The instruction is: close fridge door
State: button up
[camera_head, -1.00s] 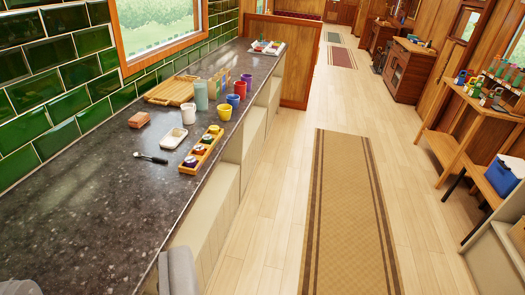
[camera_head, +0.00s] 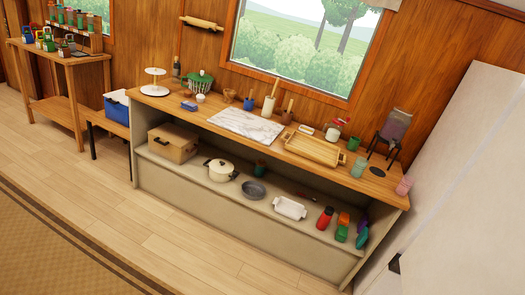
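A tall, pale grey-white panel (camera_head: 465,150) stands at the right edge, tilted in the picture. It looks like part of the fridge, but I cannot tell whether it is the door or a side wall. A small dark piece (camera_head: 395,264) sits low near its left edge; I cannot tell if it is a handle. The rest of the fridge is cut off by the frame. My gripper is not in view.
A low counter (camera_head: 160,101) with an open shelf runs along the wooden wall, ending close to the pale panel. It holds a wooden tray (camera_head: 313,151), a marble board (camera_head: 245,125), cups and pots. Light wooden floor (camera_head: 150,225) lies clear in front, with a rug (camera_head: 40,250).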

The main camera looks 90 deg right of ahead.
aim_at(474, 244)
jog(key=z, duration=1)
jog(key=i, duration=0.1)
jog(key=z, duration=2.8)
jog(key=k, duration=0.6)
jog(key=z, duration=0.2)
jog(key=i, duration=0.6)
jog(key=u, duration=0.45)
